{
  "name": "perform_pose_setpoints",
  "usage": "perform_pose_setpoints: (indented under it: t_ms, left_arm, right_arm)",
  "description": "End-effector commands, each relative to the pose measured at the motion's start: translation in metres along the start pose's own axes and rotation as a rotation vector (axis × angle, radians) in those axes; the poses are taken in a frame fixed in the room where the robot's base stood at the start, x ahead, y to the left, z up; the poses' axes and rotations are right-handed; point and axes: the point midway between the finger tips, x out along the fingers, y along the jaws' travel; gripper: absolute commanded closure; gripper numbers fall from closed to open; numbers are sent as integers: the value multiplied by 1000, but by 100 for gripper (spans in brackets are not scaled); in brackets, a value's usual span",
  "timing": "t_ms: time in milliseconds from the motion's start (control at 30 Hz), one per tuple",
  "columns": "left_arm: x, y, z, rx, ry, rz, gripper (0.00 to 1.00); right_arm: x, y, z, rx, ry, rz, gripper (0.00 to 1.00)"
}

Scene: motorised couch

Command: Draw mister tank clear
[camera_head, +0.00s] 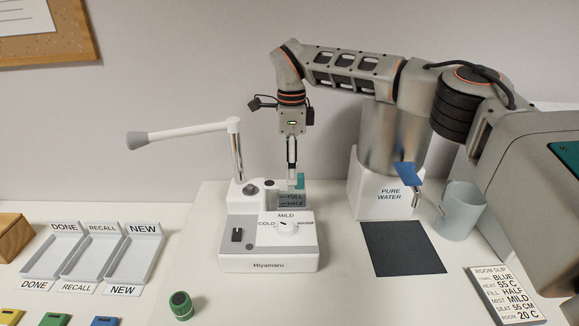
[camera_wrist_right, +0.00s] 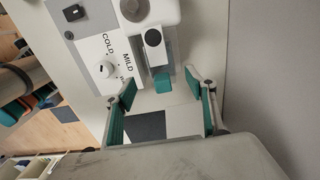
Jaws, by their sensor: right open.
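The white mister (camera_head: 268,244), labelled Hiyamaru, stands on the table with its dial pointing to MILD. A grey panel (camera_head: 292,200) marked FULL and HALF sits at its back right; I take it for the tank's face. A small teal block (camera_wrist_right: 162,83) sticks out at that side, perhaps the tank's grip. My right gripper (camera_head: 293,178) reaches down over the mister's back right. In the right wrist view the right gripper (camera_wrist_right: 161,90) is open, its teal-padded fingers spread on either side of the teal block. Contact cannot be told. My left gripper is out of view.
A lever (camera_head: 178,134) on a post extends left of the mister. Right are a dark mat (camera_head: 403,248), a PURE WATER dispenser (camera_head: 382,195) with a blue tap lever, a grey-blue cup (camera_head: 461,211) and a room slip (camera_head: 503,294). A green-capped item (camera_head: 181,305) stands front left, near labelled trays (camera_head: 90,257).

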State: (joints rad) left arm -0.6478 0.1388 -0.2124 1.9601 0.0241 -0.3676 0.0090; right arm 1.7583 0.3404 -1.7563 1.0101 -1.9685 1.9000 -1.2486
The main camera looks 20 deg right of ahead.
Motion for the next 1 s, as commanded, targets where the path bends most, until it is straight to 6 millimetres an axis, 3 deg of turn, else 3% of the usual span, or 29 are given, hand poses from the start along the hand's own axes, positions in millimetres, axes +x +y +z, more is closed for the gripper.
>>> perform_pose_setpoints:
  t_ms: [400,867,1000]
  left_arm:
    - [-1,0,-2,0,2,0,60]
    - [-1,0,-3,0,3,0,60]
    - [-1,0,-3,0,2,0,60]
  right_arm:
    - [59,0,0,0,-1,2,44]
    - [71,0,0,0,-2,0,44]
    - [71,0,0,0,-2,0,78]
